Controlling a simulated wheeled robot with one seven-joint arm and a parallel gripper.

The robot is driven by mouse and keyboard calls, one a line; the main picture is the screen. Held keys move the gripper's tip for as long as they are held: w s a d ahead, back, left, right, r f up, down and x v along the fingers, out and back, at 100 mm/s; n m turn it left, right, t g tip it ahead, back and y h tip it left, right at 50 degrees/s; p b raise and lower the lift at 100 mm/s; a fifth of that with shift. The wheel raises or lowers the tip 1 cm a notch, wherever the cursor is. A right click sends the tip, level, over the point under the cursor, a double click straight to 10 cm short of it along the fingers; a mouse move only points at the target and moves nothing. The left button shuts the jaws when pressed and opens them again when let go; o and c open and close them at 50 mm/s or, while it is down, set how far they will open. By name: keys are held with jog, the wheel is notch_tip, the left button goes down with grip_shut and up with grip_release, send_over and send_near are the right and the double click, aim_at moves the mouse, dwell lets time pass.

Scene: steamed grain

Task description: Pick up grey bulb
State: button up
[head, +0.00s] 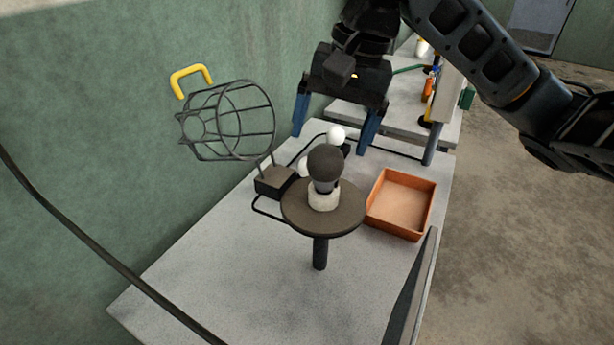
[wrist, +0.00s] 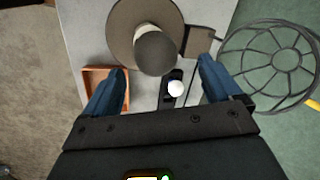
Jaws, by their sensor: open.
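The grey bulb (head: 324,160) stands upright with its dark round head up in a white socket (head: 323,199). The socket sits on a round brown stand (head: 298,215) with a dark post. In the wrist view the bulb (wrist: 155,52) is seen from above, over the stand's disc (wrist: 119,28). My gripper (head: 331,142) is open and empty, its two blue fingers pointing down behind and above the bulb in the head view. In the wrist view my gripper (wrist: 162,66) has the bulb ahead of its fingertips, roughly centred between them. They look apart from it.
A wire cage (head: 236,118) with a yellow handle (head: 190,74) stands left of the stand, near the green wall. An orange tray (head: 428,208) lies right on the grey table (head: 225,265).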

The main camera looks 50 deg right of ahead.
aim_at(325, 164)
jog(key=x, duration=0.6)
jog(key=shift+s+d+f, duration=0.1)
jog(key=shift+s+f, duration=0.05)
jog(key=shift+f, duration=0.2)
jog(key=c, duration=1.1)
